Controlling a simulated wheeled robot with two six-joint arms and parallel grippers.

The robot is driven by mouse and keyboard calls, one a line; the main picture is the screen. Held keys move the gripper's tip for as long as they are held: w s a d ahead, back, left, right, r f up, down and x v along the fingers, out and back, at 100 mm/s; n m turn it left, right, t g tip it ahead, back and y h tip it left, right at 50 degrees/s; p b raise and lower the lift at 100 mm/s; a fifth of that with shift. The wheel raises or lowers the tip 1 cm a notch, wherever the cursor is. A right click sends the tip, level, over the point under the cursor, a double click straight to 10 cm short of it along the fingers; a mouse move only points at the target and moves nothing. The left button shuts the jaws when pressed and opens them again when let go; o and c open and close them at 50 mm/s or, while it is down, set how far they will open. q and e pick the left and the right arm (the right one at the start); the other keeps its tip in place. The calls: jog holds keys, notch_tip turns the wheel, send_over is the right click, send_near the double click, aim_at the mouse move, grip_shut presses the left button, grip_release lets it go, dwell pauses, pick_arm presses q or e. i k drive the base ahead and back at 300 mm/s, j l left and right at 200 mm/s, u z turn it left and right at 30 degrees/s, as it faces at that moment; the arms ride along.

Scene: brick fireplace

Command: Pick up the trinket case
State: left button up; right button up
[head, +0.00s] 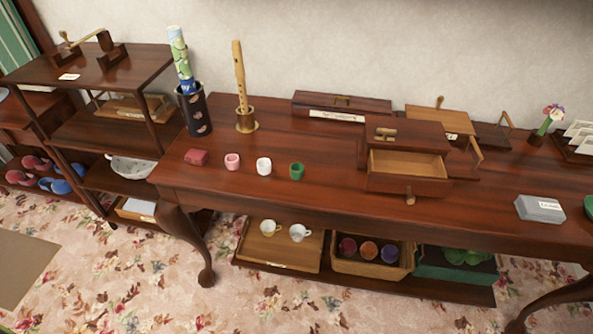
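No label that I can read marks the trinket case, so I cannot tell for sure which thing it is. A grey box (540,208) with a white label lies near the table's front edge on the right. A wooden box (408,185) with its drawer pulled out and empty stands right of the middle. A long dark closed case (342,104) lies against the wall. Neither of my grippers is in view.
The lower shelf (325,271) holds trays. Carpet (130,285) in front is clear.

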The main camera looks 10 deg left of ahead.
aim_at(195, 157)
jog(key=i+l+u, duration=0.1)
jog(key=l, duration=0.3)
jog(key=i+l+u, duration=0.1)
jog(key=l, duration=0.3)
jog(key=i+l+u, duration=0.1)
jog(key=i+l, duration=0.15)
jog(key=l, duration=0.15)
